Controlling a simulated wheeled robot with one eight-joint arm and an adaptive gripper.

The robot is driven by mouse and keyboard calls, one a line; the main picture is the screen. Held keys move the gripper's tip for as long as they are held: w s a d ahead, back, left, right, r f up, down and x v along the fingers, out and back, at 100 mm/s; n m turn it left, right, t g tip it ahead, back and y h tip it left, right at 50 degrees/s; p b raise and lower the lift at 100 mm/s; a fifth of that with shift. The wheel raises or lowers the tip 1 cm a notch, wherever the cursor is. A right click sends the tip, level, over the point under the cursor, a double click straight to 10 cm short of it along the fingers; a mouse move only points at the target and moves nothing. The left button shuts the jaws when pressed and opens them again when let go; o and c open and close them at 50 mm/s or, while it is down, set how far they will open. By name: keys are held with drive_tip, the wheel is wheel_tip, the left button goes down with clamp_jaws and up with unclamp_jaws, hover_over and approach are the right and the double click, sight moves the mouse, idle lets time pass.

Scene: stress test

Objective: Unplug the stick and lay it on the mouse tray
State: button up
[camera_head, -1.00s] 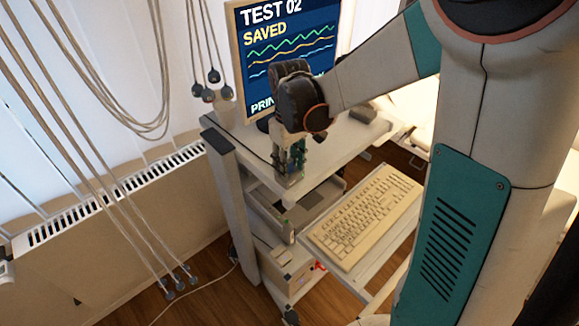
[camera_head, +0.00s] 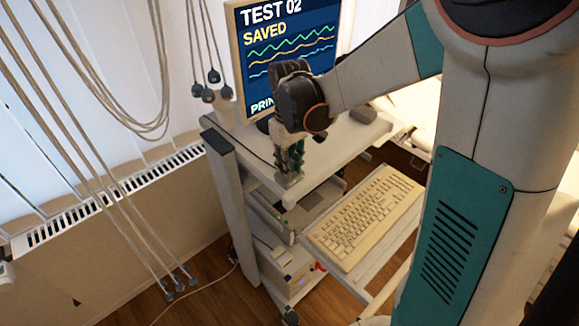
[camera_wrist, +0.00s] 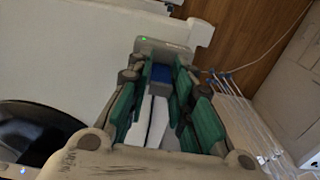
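My gripper (camera_head: 287,178) points down at the left front edge of the cart's top shelf. In the wrist view, its green fingers (camera_wrist: 160,72) stand close on both sides of a small blue block, which looks like the stick (camera_wrist: 160,75). The fingers seem shut on it. Behind the stick is a grey housing (camera_wrist: 178,52) with a small green light; the stick appears to be still against it. The stick is hidden by the fingers in the head view. A dark mouse-like object (camera_head: 363,115) lies on the top shelf. I cannot pick out the mouse tray for certain.
A cream keyboard (camera_head: 366,218) lies on a pulled-out shelf right of my gripper. A monitor (camera_head: 290,45) stands behind. Cables with dark ends (camera_head: 209,90) hang at left, before a radiator (camera_head: 110,200).

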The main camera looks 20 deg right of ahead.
clamp_jaws()
drive_tip(key=shift+r, duration=0.2)
drive_tip(key=shift+r+p, duration=2)
drive_tip(key=shift+r, duration=0.85)
